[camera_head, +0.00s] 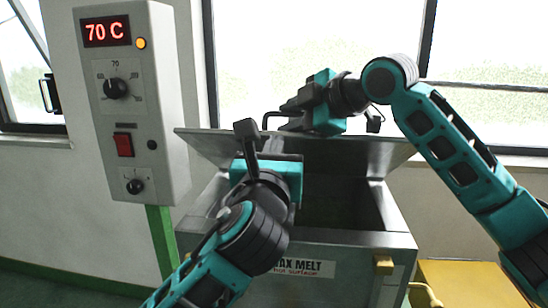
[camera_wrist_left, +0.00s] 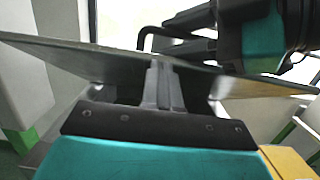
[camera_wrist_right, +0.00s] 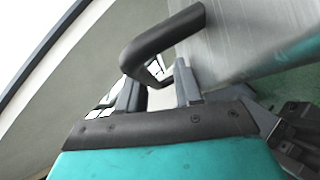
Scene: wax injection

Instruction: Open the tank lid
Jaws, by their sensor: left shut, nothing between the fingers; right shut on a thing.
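The grey metal tank (camera_head: 345,240) with the "WAX MELT" label stands in the middle of the head view. Its lid (camera_head: 360,155) is raised and tilted at the back, and the dark inside shows below it. My right gripper (camera_head: 290,112) is at the top of the lid, shut on the black bar handle (camera_wrist_right: 165,38). The handle also shows in the head view (camera_head: 266,118). My left gripper (camera_head: 277,145) is in front of the lid, over the tank's left part. In the left wrist view, its shut, empty fingers (camera_wrist_left: 162,85) overlap the lid's face; I cannot tell whether they touch it.
A control box (camera_head: 138,100) reading "70 C" stands on a green post (camera_head: 160,240) to the left. Windows (camera_head: 320,50) are behind the tank. A yellow surface (camera_head: 465,280) is at the lower right. A tap with a yellow handle (camera_head: 383,265) is on the tank's front.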

